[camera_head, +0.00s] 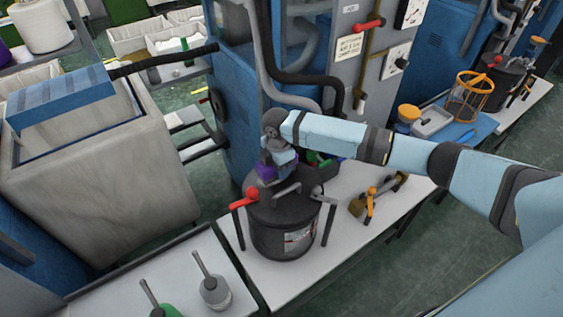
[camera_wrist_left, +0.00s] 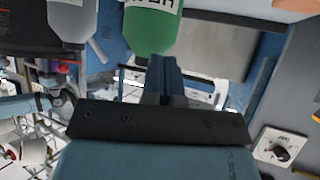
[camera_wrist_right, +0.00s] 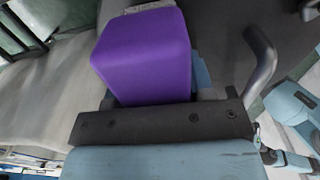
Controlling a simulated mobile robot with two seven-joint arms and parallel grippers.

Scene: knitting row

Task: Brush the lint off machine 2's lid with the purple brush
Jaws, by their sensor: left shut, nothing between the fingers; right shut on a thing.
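A dark round lidded vessel (camera_head: 284,232) stands on the pale table in the head view; I cannot read a machine number on it. My right gripper (camera_head: 278,150) is over the back left of its lid (camera_head: 297,202). It is shut on the purple brush (camera_head: 261,168), a purple block that fills the upper middle of the right wrist view (camera_wrist_right: 145,55). I cannot tell whether the brush touches the lid. No lint is distinguishable. My left gripper (camera_wrist_left: 166,68) is outside the head view; in the left wrist view its fingers are together and empty.
The lid has a bent grey handle (camera_head: 286,188) and a red-knobbed lever (camera_head: 245,198). A brass-coloured tool (camera_head: 368,203) lies to the right. A blue cabinet (camera_head: 238,110) rises behind.

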